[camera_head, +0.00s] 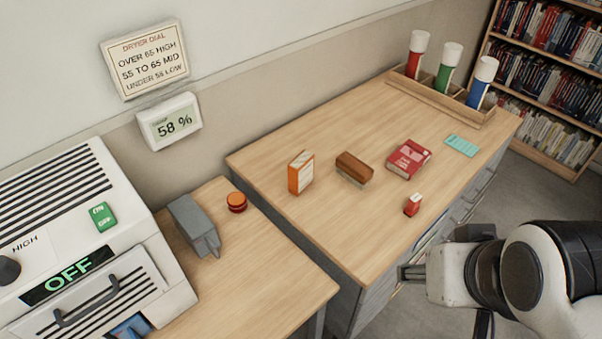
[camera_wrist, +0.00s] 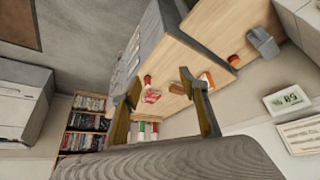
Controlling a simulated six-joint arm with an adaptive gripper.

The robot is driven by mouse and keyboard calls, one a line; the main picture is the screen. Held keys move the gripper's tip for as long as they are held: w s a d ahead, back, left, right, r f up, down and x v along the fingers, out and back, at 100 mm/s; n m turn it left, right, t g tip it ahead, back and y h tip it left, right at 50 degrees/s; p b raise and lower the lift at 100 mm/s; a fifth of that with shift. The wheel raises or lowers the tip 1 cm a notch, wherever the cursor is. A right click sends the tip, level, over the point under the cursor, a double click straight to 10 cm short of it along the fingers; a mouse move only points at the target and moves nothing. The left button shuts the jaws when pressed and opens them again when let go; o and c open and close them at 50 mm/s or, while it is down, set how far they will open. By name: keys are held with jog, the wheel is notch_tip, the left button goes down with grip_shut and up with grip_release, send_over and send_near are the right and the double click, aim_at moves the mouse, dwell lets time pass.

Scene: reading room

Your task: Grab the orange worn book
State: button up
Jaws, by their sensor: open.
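The orange book (camera_head: 300,173) stands upright on the wooden desk (camera_head: 330,225), left of a brown block-like object. Its spine is orange and its cover is pale with orange. It also shows small in the wrist view (camera_wrist: 207,79), close beside the right finger in the picture. My gripper (camera_head: 408,272) is off the desk's front edge, to the right of and nearer than the book, well apart from it. In the wrist view my gripper (camera_wrist: 158,82) has its two fingers spread with nothing held between them.
A brown block (camera_head: 355,168), a red book (camera_head: 408,159), a small red-and-white box (camera_head: 413,204) and a teal card (camera_head: 461,145) lie right of the orange book. A rack (camera_head: 440,98) holds capped tubes behind. A grey device (camera_head: 193,226) and red button (camera_head: 237,202) stand left.

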jog(key=w+a+r+t+y, duration=0.25)
jog(key=w+a, duration=0.35)
jog(key=w, duration=0.5)
jog(key=w+a+r+t+y, duration=0.1)
jog(key=w+a+r+t, duration=0.15)
jog(key=w+a, duration=0.7)
jog(key=m+t+h, duration=0.4)
jog(key=m+h, duration=0.3)
jog(key=h, duration=0.3)
send_over(293, 171)
jog(key=w, duration=0.2)
jog(key=f, duration=2)
jog(key=shift+a+f, duration=0.3)
jog(key=shift+f, duration=0.1)
jog(key=s+f+h, duration=0.1)
jog(key=f, duration=0.1)
jog(key=s+f+h, duration=0.1)
jog(key=s+a+f+h, duration=0.1)
jog(key=s+f, duration=0.1)
jog(key=shift+s+f, duration=0.1)
jog(key=shift+f, duration=0.2)
jog(key=shift+s+a+f+h, duration=0.25)
jog(key=shift+s+f, duration=0.25)
